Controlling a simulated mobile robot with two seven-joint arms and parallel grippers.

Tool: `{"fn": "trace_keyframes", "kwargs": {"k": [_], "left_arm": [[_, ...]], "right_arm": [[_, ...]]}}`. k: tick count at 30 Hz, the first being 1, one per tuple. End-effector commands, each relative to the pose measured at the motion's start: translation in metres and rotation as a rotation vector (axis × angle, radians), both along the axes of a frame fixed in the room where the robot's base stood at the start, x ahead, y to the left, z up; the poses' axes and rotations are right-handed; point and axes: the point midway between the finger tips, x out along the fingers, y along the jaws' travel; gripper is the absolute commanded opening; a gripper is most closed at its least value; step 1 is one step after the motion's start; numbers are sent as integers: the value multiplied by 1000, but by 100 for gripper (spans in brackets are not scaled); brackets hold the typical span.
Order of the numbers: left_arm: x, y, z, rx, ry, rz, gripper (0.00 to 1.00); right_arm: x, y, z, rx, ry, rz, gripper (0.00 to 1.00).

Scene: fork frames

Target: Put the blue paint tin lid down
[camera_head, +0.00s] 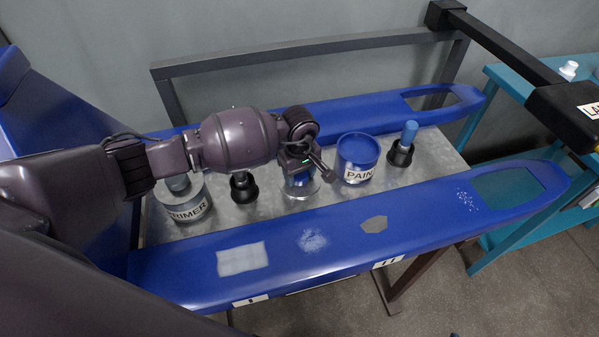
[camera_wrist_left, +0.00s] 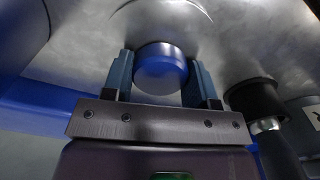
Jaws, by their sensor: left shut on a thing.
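The paint tin lid has a blue knob (camera_wrist_left: 160,68) that sits between the two fingers of my left gripper (camera_wrist_left: 162,80) in the left wrist view. In the head view my left gripper (camera_head: 303,174) points down at the metal bench, shut on this knob. A round silvery rim (camera_head: 303,192) shows around the blue below the gripper, partly hidden by it. I cannot tell whether the lid touches the bench. The paint tin (camera_head: 357,172) stands just right of the gripper, open, with blue inside. My right gripper is not in view.
A primer tin (camera_head: 187,207) and a black holder (camera_head: 243,187) stand left of the gripper. Another black holder (camera_head: 400,154) with a blue handle stands right of the paint tin. A blue panel (camera_head: 340,240) runs along the front; another (camera_head: 350,112) runs behind.

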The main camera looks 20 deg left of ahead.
Motion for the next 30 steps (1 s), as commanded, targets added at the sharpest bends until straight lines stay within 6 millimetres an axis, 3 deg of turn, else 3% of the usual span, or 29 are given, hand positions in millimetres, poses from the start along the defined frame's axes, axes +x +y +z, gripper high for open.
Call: {"fn": "trace_keyframes", "kwargs": {"k": [8,9,13,23,30], "left_arm": [[0,0,-4,1,1,0,29],[0,0,-3,1,1,1,59],[0,0,-2,0,0,1,78],[0,0,1,0,-1,1,78],[2,1,32,2,-6,-1,78]], "right_arm": [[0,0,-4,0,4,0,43],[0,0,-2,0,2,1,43],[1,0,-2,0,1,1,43],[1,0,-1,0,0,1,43],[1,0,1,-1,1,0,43]]}}
